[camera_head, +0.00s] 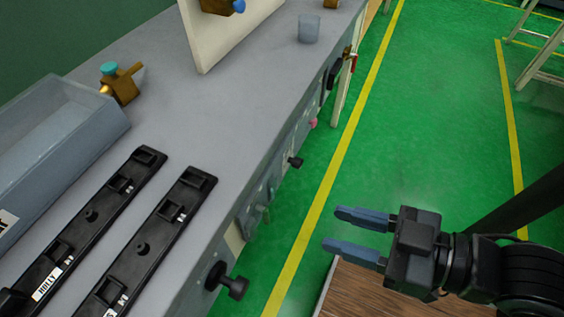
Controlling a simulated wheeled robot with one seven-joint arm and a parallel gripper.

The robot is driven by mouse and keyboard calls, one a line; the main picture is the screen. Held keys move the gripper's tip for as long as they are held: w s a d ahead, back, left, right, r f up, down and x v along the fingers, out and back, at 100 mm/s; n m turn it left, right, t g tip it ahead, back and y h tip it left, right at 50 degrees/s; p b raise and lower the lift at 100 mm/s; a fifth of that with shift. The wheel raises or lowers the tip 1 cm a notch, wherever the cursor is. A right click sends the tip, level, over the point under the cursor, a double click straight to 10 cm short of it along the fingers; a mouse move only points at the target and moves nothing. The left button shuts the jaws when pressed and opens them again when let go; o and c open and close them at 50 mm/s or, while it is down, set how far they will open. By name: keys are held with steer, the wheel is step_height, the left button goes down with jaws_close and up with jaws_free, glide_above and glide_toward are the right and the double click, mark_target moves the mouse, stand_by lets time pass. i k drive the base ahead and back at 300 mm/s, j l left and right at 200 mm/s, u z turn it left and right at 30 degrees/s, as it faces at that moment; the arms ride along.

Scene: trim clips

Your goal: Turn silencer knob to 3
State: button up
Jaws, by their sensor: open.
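Several controls line the front face of the grey bench (225,130). A large black knob (236,288) is nearest, then a grey handle (262,211), a smaller black knob (296,162) and a pink knob (313,124). A brass fitting with a teal cap (120,82) stands on the bench top. No silencer label or number 3 is readable, so I cannot tell which control is the silencer knob or its setting. My gripper (331,228) is open and empty, right of the bench front and apart from every control. Its two blue fingers point left.
Two black trim strips (142,248) and a grey bin (62,125) lie on the bench. A cream board (222,35) and a translucent cup (309,28) stand farther back. A wooden surface (390,290) lies below my gripper.

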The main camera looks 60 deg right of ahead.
mark_target(297, 162)
steer(key=k+l+z, duration=0.15)
steer(key=l, duration=0.15)
steer(key=k+l+z, duration=0.1)
steer(key=l, duration=0.25)
steer(key=k+l+z, duration=0.15)
steer(key=l, duration=0.15)
steer(key=l+z, duration=0.15)
steer(key=l, duration=0.2)
steer(key=k, duration=0.05)
